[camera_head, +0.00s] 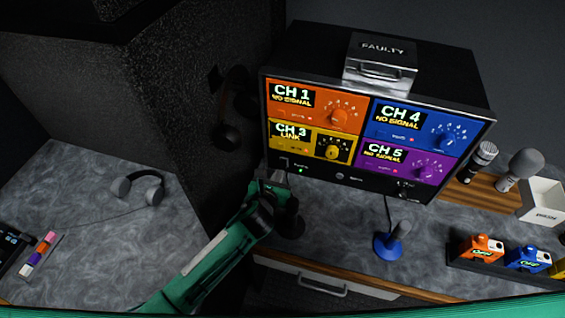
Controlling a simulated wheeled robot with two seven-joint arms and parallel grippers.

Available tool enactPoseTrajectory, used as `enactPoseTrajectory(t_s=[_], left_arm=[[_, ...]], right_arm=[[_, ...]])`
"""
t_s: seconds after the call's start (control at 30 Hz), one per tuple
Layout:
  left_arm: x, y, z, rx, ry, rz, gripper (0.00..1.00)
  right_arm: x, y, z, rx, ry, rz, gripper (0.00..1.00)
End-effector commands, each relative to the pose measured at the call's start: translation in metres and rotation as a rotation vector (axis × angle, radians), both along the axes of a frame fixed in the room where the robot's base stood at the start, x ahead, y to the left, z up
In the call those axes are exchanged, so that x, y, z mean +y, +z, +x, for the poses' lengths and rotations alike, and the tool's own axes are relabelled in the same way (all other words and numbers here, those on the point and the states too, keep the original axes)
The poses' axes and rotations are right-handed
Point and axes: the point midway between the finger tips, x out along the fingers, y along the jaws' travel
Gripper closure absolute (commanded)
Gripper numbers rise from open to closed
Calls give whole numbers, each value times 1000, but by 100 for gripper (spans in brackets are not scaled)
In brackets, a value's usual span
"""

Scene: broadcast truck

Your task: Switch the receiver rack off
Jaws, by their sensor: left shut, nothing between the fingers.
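The receiver rack (275,118) is a black box with four coloured panels, standing on the counter in the middle. Its orange CH 1 (302,97) and blue CH 4 (400,115) displays read NO SIGNAL. A small green light (299,170) glows on the lower left of the rack's bottom strip. My left gripper (277,178) is shut and empty at the rack's lower left corner, close to that strip. Whether it touches the rack is unclear. My right gripper is not in view.
A box marked FAULTY (380,64) sits on the rack. A blue-based stand (388,246) is in front. Microphones (518,170), an open white box (543,200) and a tray with orange (482,248) and blue packs are right. Headphones (138,187) lie left.

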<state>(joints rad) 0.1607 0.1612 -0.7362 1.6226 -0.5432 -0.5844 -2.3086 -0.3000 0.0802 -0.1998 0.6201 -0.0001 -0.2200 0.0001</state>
Motion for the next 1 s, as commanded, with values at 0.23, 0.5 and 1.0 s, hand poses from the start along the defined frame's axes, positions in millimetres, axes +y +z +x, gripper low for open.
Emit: enactPoseTrajectory(t_s=[0.23,0.5,1.0], left_arm=[[-1,-2,3,0,0,0,100],[-2,-3,7,0,0,0,100],[-4,-5,14,0,0,0,100]], right_arm=[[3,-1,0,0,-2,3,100],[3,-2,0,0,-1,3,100],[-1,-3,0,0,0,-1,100]])
